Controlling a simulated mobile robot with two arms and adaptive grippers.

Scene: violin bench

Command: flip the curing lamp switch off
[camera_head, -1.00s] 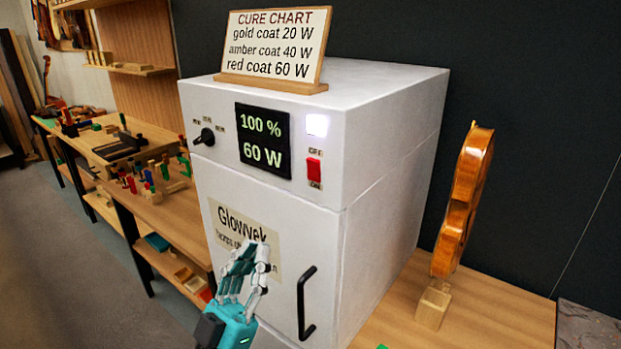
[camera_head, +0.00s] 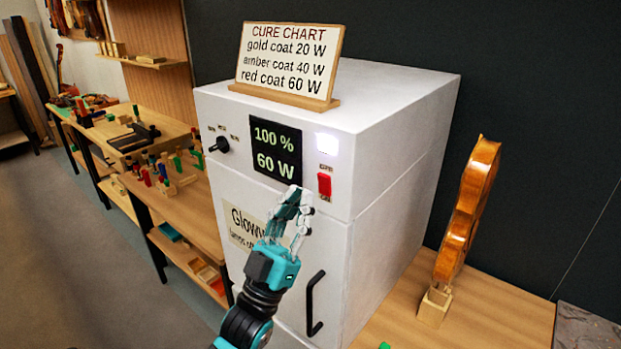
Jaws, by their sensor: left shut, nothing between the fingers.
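The curing lamp cabinet (camera_head: 385,150) is a white box on the bench. Its red switch (camera_head: 324,184) sits on the front panel under a lit white lamp (camera_head: 327,144), with small labels above and below it. The dark display (camera_head: 276,150) reads 100 % and 60 W. My left gripper (camera_head: 298,200) is shut and empty, in front of the cabinet, below and left of the switch. It looks apart from the switch and covers part of the Glowvek label (camera_head: 240,225). My right gripper is not in view.
A black knob (camera_head: 219,145) is left of the display and a black door handle (camera_head: 314,303) is lower right. A cure chart (camera_head: 288,60) stands on top. A violin body (camera_head: 467,215) stands on a wooden block at right. Benches with tools (camera_head: 150,140) are at left.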

